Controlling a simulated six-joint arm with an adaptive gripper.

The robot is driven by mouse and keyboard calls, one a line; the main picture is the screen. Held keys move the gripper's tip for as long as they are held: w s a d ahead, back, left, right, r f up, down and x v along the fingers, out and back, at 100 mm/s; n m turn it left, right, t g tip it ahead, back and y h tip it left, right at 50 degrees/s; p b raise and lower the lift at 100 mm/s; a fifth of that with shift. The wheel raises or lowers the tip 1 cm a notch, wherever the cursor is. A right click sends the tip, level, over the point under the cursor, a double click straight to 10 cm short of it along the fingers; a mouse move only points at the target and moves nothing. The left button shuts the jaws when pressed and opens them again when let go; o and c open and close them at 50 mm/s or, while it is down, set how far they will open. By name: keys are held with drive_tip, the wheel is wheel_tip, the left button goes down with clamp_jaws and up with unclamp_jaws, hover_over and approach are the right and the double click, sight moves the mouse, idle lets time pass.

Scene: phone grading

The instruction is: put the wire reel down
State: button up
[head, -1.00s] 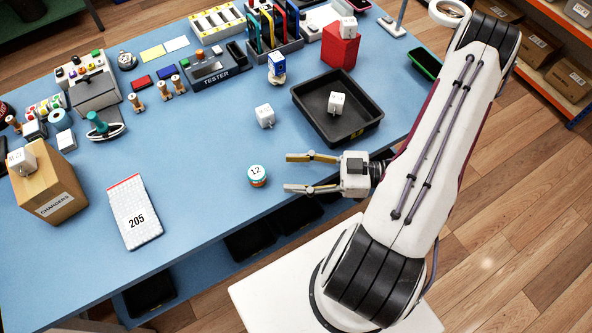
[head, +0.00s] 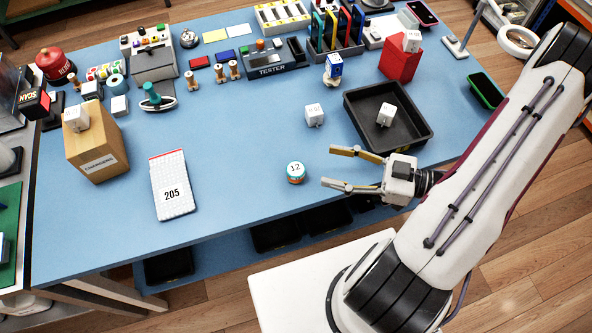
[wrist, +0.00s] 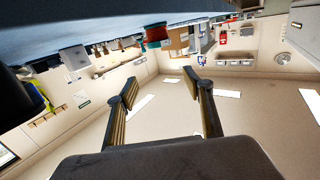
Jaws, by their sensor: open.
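The wire reel appears to be the small round piece with a white top marked 12 and a teal and orange side (head: 295,173). It stands upright on the blue table (head: 245,150), near the front edge. My gripper (head: 330,167) is open and empty, low over the table to the right of the reel. Its two fingers point left towards the reel, with a gap between tips and reel. In the upside-down wrist view, the reel (wrist: 158,38) shows teal and orange beyond and between the spread fingers (wrist: 163,85).
A black tray (head: 359,121) holding a white cube is behind my gripper. Another white cube (head: 314,115) stands left of the tray. A white pad marked 205 (head: 172,187) and a chargers box (head: 97,150) are at left. The table around the reel is clear.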

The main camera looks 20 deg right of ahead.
wheel_tip(320, 180, up, 14)
drive_tip(key=w+d+f+n+h, duration=0.2)
drive_tip(key=w+d+f+h, duration=0.2)
drive_tip(key=w+f+h, duration=0.45)
drive_tip(key=w+d+r+g+h, duration=0.1)
drive_tip(key=w+d+r+h, duration=0.1)
drive_tip(key=w+d+h, duration=0.65)
drive_tip(key=s+a+r+n+g+y, duration=0.1)
drive_tip(key=s+a+r+g, duration=0.2)
drive_tip(key=a, duration=0.4)
drive_tip(key=s+a+r+n+g+y, duration=0.1)
drive_tip(key=s+a+g, duration=0.2)
drive_tip(key=s+a, duration=0.3)
drive_tip(key=s+a+r+g+y, duration=0.1)
drive_tip(key=s+a+r+g, duration=0.2)
drive_tip(key=a, duration=0.5)
hover_over(296, 168)
wheel_tip(296, 168, down, 11)
drive_tip(key=shift+f, duration=0.2)
